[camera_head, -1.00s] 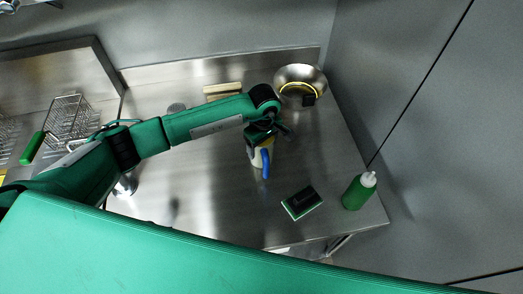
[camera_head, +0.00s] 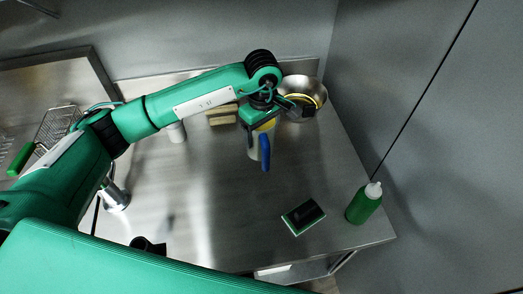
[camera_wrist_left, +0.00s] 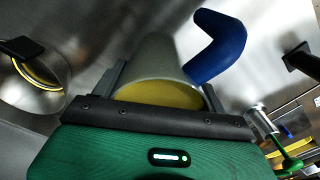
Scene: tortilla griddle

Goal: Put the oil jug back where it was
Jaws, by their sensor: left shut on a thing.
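The oil jug (camera_head: 254,148) has a pale body with yellow oil and a blue handle (camera_head: 265,150). It is over the middle of the steel table, left of and nearer than the metal bowl. My left gripper (camera_head: 262,119) is shut on its body from above and behind. In the left wrist view the jug (camera_wrist_left: 160,62) sits between the two fingers, with the blue handle (camera_wrist_left: 217,45) out to the right. Whether its base touches the table is not clear. My right gripper is not in view.
The steel bowl (camera_head: 309,88) stands close at the jug's back right. Behind are a tan block (camera_head: 222,117) and a white cup (camera_head: 176,132). A black-and-green scrubber (camera_head: 303,217) and a green bottle (camera_head: 364,203) are at the front right. The table between jug and scrubber is clear.

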